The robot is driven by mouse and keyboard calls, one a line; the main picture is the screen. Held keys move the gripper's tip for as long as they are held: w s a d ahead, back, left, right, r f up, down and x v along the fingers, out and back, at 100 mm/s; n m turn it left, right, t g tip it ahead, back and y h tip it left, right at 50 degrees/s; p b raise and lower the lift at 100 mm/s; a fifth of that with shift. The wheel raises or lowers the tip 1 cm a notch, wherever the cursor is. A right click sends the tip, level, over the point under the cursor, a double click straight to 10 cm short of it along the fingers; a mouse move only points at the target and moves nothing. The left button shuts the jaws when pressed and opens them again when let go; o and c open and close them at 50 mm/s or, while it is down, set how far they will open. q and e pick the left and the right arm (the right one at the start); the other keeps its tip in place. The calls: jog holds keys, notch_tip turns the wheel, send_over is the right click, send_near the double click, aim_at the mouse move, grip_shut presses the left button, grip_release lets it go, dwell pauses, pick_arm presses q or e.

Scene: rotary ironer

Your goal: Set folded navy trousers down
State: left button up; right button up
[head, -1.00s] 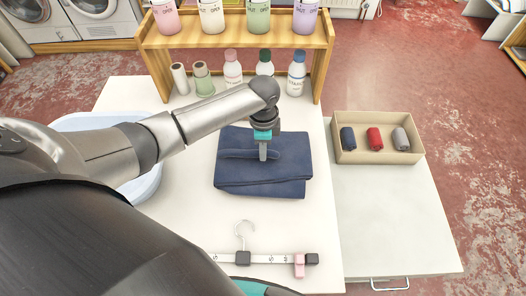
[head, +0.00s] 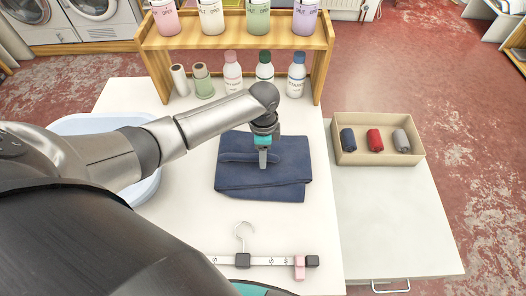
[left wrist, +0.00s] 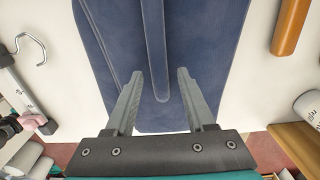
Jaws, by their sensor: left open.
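The folded navy trousers (head: 270,180) lie flat on the white table in the head view. They fill the middle of the left wrist view (left wrist: 200,50), where a raised fold runs between the fingers. My left gripper (head: 263,163) is over the trousers, pointing down. In the left wrist view its two fingers (left wrist: 157,92) are spread apart with nothing clamped between them. I cannot tell whether the fingertips touch the cloth. My right gripper is not in view.
A wooden shelf (head: 235,42) with several bottles stands at the table's back. A clip hanger (head: 243,259) lies at the front. A pale blue basin (head: 147,187) is at left, partly behind my arm. A beige box (head: 345,157) with rolled cloths sits on the right-hand surface, which is otherwise clear.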

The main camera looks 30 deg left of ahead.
pick_arm(q)
notch_tip(320, 180, up, 12)
jog(key=p, duration=0.3)
jog(key=shift+r, duration=0.2)
jog(key=shift+s+f, duration=0.1)
dwell(0.4)
